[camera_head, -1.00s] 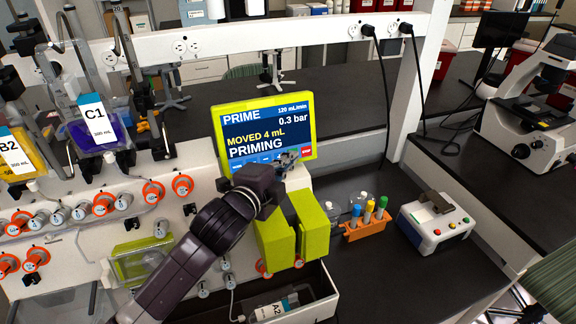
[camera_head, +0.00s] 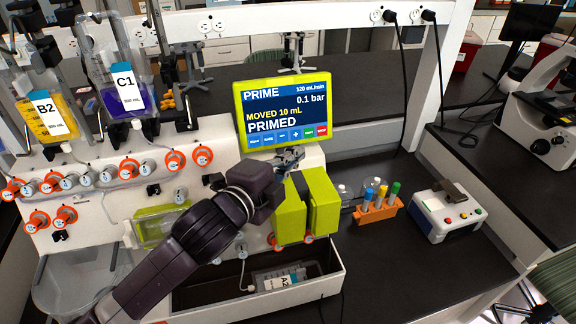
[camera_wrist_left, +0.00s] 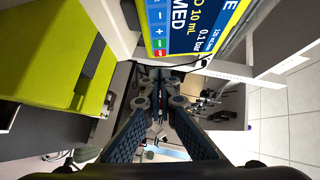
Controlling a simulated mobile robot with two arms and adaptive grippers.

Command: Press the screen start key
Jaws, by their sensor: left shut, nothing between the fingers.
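The screen (camera_head: 284,108) has a yellow-green frame and reads PRIME, 120 mL/min, 0.1 bar, MOVED 10 mL, PRIMED. Its bottom row holds blue keys, a small green key (camera_head: 309,132) and a red key (camera_head: 322,129) at the right end. The key labels are too small to read surely; the green one is likely the start key. My left gripper (camera_head: 290,156) is shut and empty, just below the screen's lower edge and apart from the keys. In the left wrist view its fingertips (camera_wrist_left: 158,77) meet below the screen (camera_wrist_left: 190,25). My right gripper is not in view.
Yellow-green blocks (camera_head: 306,206) stand below my left gripper. An orange rack (camera_head: 376,212) with capped tubes and a white box with coloured buttons (camera_head: 444,213) are to the right. Bags B2 (camera_head: 47,118) and C1 (camera_head: 123,87) hang at the left.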

